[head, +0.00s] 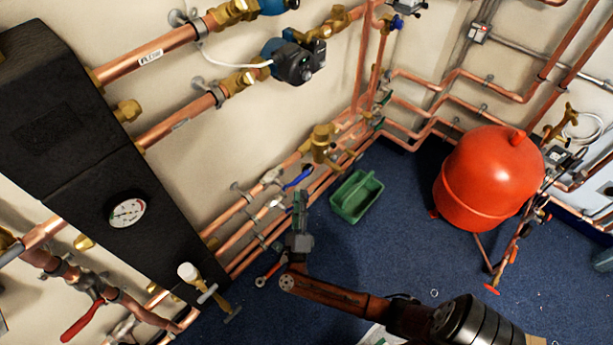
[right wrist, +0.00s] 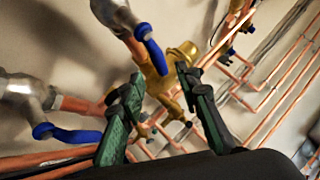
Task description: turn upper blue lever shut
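The upper blue lever (head: 298,179) sits on a silver valve (head: 270,177) on the upper of the copper pipes along the wall. A second silver valve (head: 277,203) is on the pipe below it. My right gripper (head: 299,197) is just below and beside the upper lever in the head view. In the right wrist view my right gripper (right wrist: 165,88) has its fingers spread with nothing held. That view shows one blue lever (right wrist: 152,48) beyond the fingertips and another blue lever (right wrist: 75,135) left of the left finger. My left gripper is out of view.
A brass valve (head: 322,143) stands on the pipes right of the levers. A green tray (head: 356,196) and a red tank (head: 487,178) are on the blue floor. A red wrench (head: 271,269) lies near the pipes. A black casing with a gauge (head: 127,212) is at left.

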